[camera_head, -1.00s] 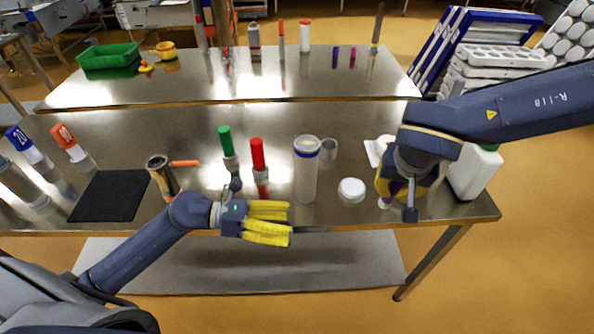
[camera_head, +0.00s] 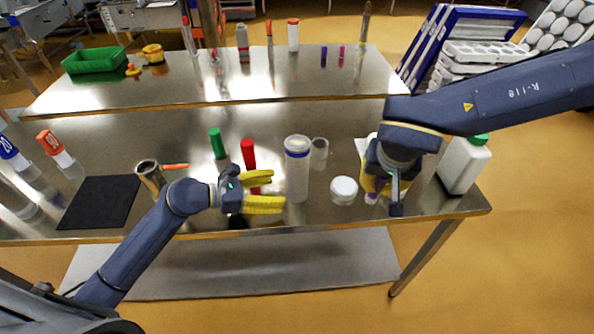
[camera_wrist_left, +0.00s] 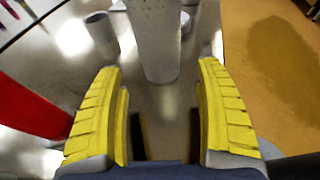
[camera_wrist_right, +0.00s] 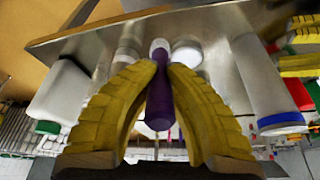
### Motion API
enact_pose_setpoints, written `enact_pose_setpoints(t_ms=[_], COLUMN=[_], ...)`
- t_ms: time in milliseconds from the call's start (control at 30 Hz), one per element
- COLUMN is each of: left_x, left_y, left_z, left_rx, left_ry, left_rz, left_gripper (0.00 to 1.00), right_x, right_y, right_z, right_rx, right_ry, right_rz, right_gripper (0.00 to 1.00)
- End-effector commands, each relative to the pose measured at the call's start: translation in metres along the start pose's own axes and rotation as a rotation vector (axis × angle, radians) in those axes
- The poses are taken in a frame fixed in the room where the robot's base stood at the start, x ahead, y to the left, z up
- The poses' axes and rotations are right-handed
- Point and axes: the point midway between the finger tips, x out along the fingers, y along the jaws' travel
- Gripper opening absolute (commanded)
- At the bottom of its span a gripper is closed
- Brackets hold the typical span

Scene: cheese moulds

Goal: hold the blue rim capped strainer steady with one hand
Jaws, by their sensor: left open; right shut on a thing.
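The blue rim capped strainer (camera_head: 297,170) is a tall white cylinder with a blue band near its top, upright on the steel table. My left gripper (camera_head: 268,190) is open just left of it, fingers pointing at it without closing on it. In the left wrist view the strainer (camera_wrist_left: 154,40) stands ahead, beyond the two yellow fingertips (camera_wrist_left: 163,66). My right gripper (camera_wrist_right: 160,66) is shut on a purple-capped tube (camera_wrist_right: 160,90). In the head view the right gripper (camera_head: 372,192) is over the table's right part, its fingers partly hidden by the wrist.
A white round lid (camera_head: 344,190) and a small grey cup (camera_head: 319,153) stand right of the strainer. Red (camera_head: 248,154) and green (camera_head: 217,143) capped items stand left of it. A white bottle (camera_head: 463,166) is at the right edge. A black mat (camera_head: 99,203) lies left.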

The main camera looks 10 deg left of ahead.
Motion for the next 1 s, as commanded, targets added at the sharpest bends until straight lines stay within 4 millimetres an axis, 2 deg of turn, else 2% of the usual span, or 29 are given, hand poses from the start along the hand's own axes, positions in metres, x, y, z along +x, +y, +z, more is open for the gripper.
enact_pose_setpoints(t_ms=[200, 500, 1000], left_x=[0.027, 0.052, 0.060], left_y=[0.000, -0.001, -0.001], left_z=[0.001, 0.001, 0.000], left_rx=[0.000, 0.000, 0.000], left_ry=[-0.001, 0.000, 0.000], left_rz=[-0.002, -0.002, -0.001], left_gripper=[0.71, 0.71, 0.71], right_x=[0.000, 0.000, 0.000], right_y=[0.000, 0.000, 0.000], right_z=[0.000, 0.000, 0.000], right_rx=[0.000, 0.000, 0.000], right_ry=[0.000, 0.000, 0.000], right_rz=[0.000, 0.000, 0.000], right_gripper=[0.00, 0.00, 0.00])
